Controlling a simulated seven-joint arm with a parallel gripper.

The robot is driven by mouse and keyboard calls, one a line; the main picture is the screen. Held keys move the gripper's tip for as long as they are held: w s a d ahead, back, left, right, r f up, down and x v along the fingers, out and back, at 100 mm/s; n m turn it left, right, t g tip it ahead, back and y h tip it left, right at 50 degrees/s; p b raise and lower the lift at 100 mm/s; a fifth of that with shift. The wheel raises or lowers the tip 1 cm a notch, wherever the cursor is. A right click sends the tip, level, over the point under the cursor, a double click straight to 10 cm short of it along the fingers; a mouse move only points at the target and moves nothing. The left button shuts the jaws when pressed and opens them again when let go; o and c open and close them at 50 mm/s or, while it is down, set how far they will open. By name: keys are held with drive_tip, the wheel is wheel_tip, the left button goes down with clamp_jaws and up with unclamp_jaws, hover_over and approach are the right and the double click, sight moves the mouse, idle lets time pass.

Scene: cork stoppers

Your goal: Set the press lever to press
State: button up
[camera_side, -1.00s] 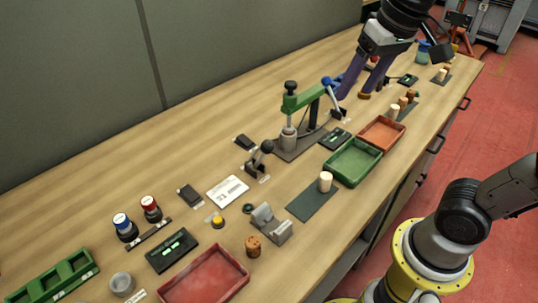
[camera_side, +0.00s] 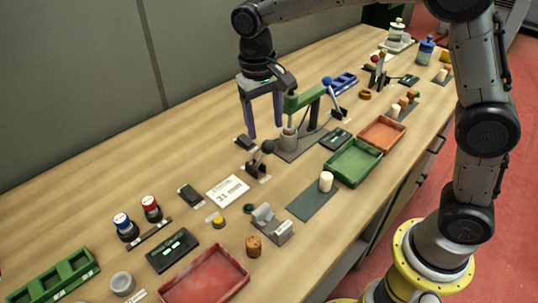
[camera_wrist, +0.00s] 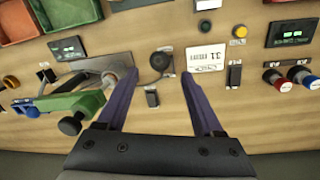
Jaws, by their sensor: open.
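A lever with a black knob (camera_side: 267,147) stands on a small dark base with a label, in front of the green press (camera_side: 305,97). A second lever with a blue knob (camera_side: 327,81) stands just behind the press; I cannot read which label marks the press lever. My gripper (camera_side: 265,128) is open and empty, pointing down near the press's left side. In the wrist view, the black knob (camera_wrist: 160,61) appears between the fingertips of my gripper (camera_wrist: 158,74), apart from both. The green press (camera_wrist: 70,105) lies left of the fingers there.
A small black box (camera_side: 244,142) and a white card (camera_side: 228,190) lie near the black-knobbed lever. Green (camera_side: 353,163) and orange (camera_side: 381,134) trays stand to the right. A red-knobbed lever (camera_side: 382,57) is farther back. Bare wood lies left of the press.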

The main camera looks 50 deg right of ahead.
sight(262, 155)
drive_tip(key=f, duration=0.7)
drive_tip(key=d+f, duration=0.1)
drive_tip(key=f, duration=0.2)
drive_tip(key=shift+s+f, duration=0.15)
drive_tip(key=shift+f, duration=0.05)
drive_tip(key=shift+c, duration=0.2)
clamp_jaws()
idle(0.9)
